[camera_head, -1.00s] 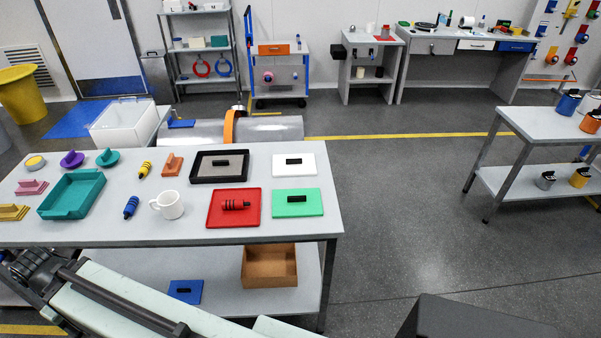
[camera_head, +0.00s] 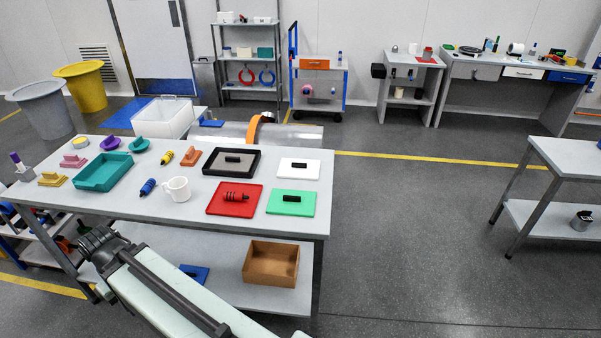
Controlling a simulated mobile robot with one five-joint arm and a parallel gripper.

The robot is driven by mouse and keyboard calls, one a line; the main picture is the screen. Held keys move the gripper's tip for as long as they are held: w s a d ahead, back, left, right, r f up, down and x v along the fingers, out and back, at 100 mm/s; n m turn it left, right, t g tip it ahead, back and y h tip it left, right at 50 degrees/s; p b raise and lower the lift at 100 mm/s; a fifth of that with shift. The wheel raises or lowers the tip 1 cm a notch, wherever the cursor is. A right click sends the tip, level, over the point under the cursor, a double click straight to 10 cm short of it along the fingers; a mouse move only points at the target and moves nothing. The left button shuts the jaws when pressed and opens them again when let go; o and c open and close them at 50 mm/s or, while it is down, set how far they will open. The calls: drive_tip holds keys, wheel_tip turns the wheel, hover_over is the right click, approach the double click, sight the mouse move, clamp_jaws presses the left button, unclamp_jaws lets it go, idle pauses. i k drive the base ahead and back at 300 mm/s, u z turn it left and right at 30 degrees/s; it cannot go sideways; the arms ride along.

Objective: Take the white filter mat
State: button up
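The white filter mat (camera_head: 311,171) is a flat white square at the back right of the grey table, with a small black grip on top. It lies right of a black-rimmed tray and behind a green mat, with nothing over it. My arm reaches in from the bottom edge, in front of the table, ending in a dark joint at the table's front left. No gripper fingers show in the view, and none are near the mat.
The grey table (camera_head: 150,213) also bears the black tray (camera_head: 208,171), green mat (camera_head: 276,207), red mat (camera_head: 215,207), white mug (camera_head: 178,192) and teal tray (camera_head: 95,178). A brown box (camera_head: 271,272) sits on its lower shelf. Floor right of the table is clear up to another table (camera_head: 575,158).

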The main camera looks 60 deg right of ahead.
sight(289, 168)
drive_tip(key=z, duration=0.1)
drive_tip(key=i, duration=0.85)
drive_tip(key=u, duration=0.05)
